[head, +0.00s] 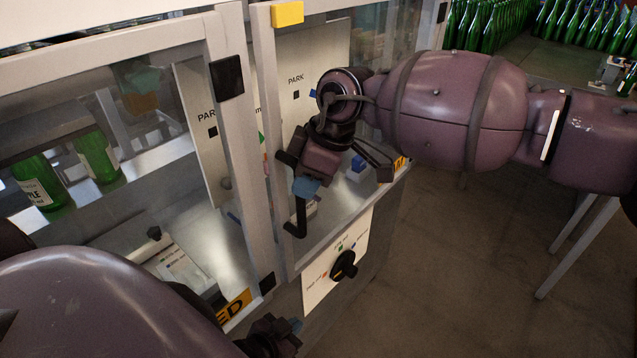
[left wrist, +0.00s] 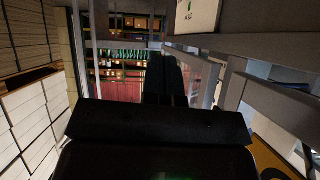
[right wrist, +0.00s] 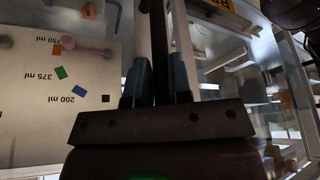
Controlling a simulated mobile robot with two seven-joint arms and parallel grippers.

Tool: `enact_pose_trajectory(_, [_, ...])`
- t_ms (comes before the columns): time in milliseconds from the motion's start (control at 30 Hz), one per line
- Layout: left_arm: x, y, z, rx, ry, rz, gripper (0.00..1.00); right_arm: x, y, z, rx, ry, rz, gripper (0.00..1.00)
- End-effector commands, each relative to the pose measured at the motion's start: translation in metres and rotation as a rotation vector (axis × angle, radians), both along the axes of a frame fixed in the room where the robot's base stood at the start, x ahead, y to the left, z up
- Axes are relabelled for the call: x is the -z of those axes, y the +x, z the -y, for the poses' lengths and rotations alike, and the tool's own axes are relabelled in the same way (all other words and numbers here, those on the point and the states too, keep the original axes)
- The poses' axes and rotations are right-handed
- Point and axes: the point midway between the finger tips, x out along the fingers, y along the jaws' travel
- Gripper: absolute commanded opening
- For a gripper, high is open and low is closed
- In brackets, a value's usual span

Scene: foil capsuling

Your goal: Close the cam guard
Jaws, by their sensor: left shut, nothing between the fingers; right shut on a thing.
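The cam guard is a grey-framed clear door (head: 263,110) on the machine in the head view, with a black bar handle (head: 300,218) on its frame. Whether it stands ajar or flush I cannot tell. My right gripper (head: 306,187) is shut on the handle. In the right wrist view the dark handle (right wrist: 159,45) runs between the blue fingertips. My left gripper (head: 283,332) is low in the head view, below the machine front and apart from the handle. It is shut and empty; its dark fingers (left wrist: 166,78) show together in the left wrist view.
A plate with a black selector knob (head: 344,264) sits below the guard. A left framed window (head: 100,50) has green bottles (head: 97,155) behind it. A yellow block (head: 287,13) is on the guard's top. Bare floor (head: 470,270) lies to the right; a bottle table stands behind.

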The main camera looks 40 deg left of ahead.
Motion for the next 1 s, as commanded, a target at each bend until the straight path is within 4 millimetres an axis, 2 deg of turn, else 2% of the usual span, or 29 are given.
enact_pose_trajectory(33, [0.0011,-0.0011,0.0003,-0.001,-0.001,-0.002,0.0,0.0011,-0.0117,-0.0063,-0.018,0.007,-0.01,0.0])
enact_pose_trajectory(433, [0.0014,-0.0023,0.0002,-0.001,-0.002,-0.004,0.0,-0.0028,-0.012,-0.0101,-0.014,0.018,-0.009,0.0])
enact_pose_trajectory(467, [0.0013,-0.0022,0.0003,-0.001,-0.002,-0.004,0.0,-0.0031,-0.0121,-0.0102,-0.015,0.018,-0.009,0.22])
enact_pose_trajectory(600, [0.0003,-0.0005,0.001,-0.001,-0.003,-0.001,0.0,-0.0032,-0.012,-0.0103,-0.015,0.017,-0.008,0.44])
enact_pose_trajectory(1000, [-0.0006,0.0017,0.0007,0.001,-0.002,0.004,0.0,-0.0064,-0.008,-0.007,-0.011,0.012,-0.005,0.44])
